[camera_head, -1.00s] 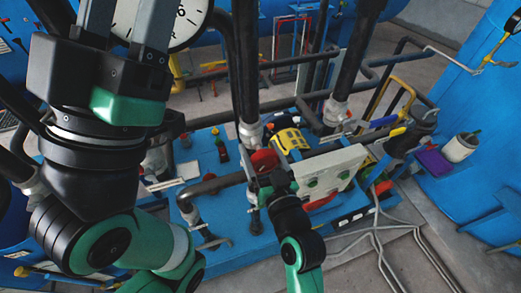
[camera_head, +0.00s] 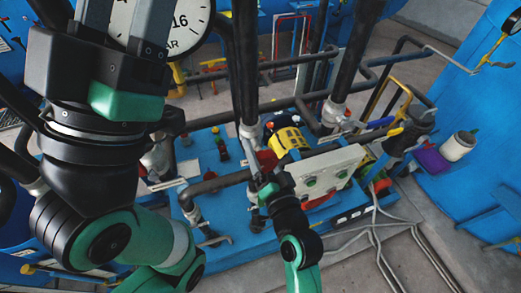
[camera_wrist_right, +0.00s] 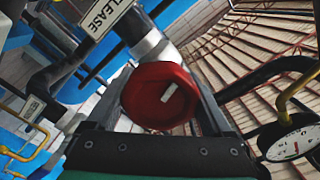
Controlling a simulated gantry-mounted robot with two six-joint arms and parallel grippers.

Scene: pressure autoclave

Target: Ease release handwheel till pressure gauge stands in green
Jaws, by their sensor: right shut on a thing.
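The red release handwheel (camera_wrist_right: 160,97) sits between the fingers of my right gripper in the right wrist view, with a white mark on its face. In the head view my right gripper (camera_head: 262,180) is shut on the handwheel (camera_head: 267,159), which is partly hidden. A RELEASE label (camera_wrist_right: 104,18) shows beside the pipe. A white dial gauge (camera_head: 187,22) marked BAR stands at the top left, partly hidden behind my left gripper (camera_head: 124,12); its needle and any green zone cannot be made out. My left gripper is open and empty, its fingers apart.
Black pipes rise close beside the handwheel. A grey control box (camera_head: 328,170) and a yellow part (camera_head: 288,140) are close on the right. Another gauge face (camera_wrist_right: 292,146) shows at lower right in the wrist view. A white container (camera_head: 458,146) stands far right.

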